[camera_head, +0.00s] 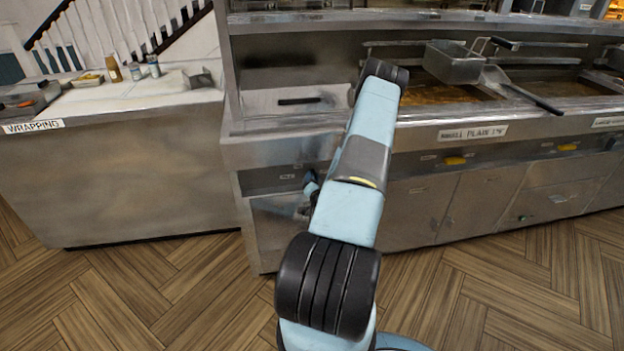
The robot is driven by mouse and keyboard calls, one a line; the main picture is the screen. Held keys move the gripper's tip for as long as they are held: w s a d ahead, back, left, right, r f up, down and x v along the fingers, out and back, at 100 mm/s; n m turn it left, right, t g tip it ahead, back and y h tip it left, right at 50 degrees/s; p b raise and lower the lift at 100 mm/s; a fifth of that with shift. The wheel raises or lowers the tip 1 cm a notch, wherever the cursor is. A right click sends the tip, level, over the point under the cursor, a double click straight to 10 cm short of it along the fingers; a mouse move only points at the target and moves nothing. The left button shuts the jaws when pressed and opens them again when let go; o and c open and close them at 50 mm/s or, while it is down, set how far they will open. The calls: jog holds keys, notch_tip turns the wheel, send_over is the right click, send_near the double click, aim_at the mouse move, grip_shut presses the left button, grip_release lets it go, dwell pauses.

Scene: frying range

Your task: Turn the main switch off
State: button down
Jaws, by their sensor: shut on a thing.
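My arm rises through the middle of the head view and hides part of the range front. Its far end shows as a small blue and black piece to the left of the forearm, low at the left range cabinet (262,215). My gripper (303,209) is small and partly hidden there, at the recess under the drawer panel. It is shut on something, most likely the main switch. The switch itself cannot be made out, so its position, on or off, cannot be told.
A wrapping counter (150,180) with bottles stands at the left. A fry basket (453,62) and a long-handled tool lie over the fryer vats (440,95) at the right. Yellow handles (455,160) sit on the front. Wooden floor (160,290) is clear before the counter.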

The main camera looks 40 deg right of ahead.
jog(key=m, duration=0.3)
jog(key=f+m, duration=0.1)
jog(key=m, duration=0.3)
jog(key=d+m, duration=0.1)
jog(key=m, duration=0.2)
jog(key=shift+s+f, duration=0.2)
jog(key=shift+s, duration=0.05)
jog(key=shift+m, duration=0.4)
jog(key=c, duration=1)
grip_release()
jog(key=shift+a, duration=0.1)
jog(key=shift+o, duration=0.2)
jog(key=shift+a, duration=0.15)
jog(key=v, duration=1.3)
jog(key=shift+s+a, duration=0.15)
jog(key=shift+s, duration=0.05)
jog(key=shift+s+a+f, duration=0.1)
jog(key=shift+f, duration=0.1)
